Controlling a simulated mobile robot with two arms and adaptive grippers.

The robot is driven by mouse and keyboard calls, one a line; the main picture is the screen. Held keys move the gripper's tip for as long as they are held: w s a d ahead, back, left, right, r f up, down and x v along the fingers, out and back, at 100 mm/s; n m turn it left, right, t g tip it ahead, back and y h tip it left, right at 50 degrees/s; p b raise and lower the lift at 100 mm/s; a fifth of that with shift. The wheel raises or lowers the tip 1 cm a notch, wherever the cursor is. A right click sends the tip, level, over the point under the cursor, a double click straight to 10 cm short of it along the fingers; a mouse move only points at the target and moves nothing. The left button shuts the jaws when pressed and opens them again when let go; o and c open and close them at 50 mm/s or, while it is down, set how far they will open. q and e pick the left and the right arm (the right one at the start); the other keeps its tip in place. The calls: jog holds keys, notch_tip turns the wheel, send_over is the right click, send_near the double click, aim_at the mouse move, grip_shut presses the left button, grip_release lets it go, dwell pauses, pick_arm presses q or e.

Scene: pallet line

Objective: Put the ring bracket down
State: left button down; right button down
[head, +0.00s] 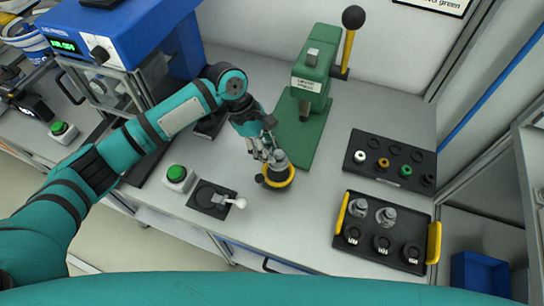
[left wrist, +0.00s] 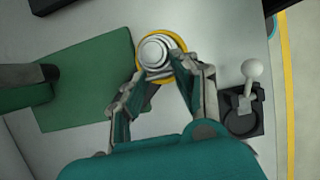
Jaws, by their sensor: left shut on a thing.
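The ring bracket is a grey stepped piece with a yellow ring (head: 279,177) round its lower part and a small dark knob at its left. It is at the table's front middle, right of the toggle switch. My left gripper (head: 266,152) is shut on it from behind. In the left wrist view the fingers (left wrist: 162,76) reach either side of the grey rounded top (left wrist: 154,50), with the yellow ring (left wrist: 178,46) partly hidden. I cannot tell whether its underside touches the table. My right gripper is not in view.
A green lever press (head: 312,75) stands behind. A black toggle switch plate (head: 205,197) and a green button (head: 177,173) are left. A black tray (head: 385,271) with yellow handles and a black rack (head: 363,177) stand right. Bare table (head: 308,215) lies between the piece and the tray.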

pick_arm(q)
jog(key=shift+f, duration=0.75)
notch_tip(320, 180, down, 4)
jog(key=shift+r+p, duration=0.1)
jog(key=shift+p, duration=0.25)
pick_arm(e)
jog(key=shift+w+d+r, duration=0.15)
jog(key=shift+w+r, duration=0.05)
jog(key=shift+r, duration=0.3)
pick_arm(q)
jog(key=c, duration=1.3)
grip_release()
jog(key=shift+o, duration=0.2)
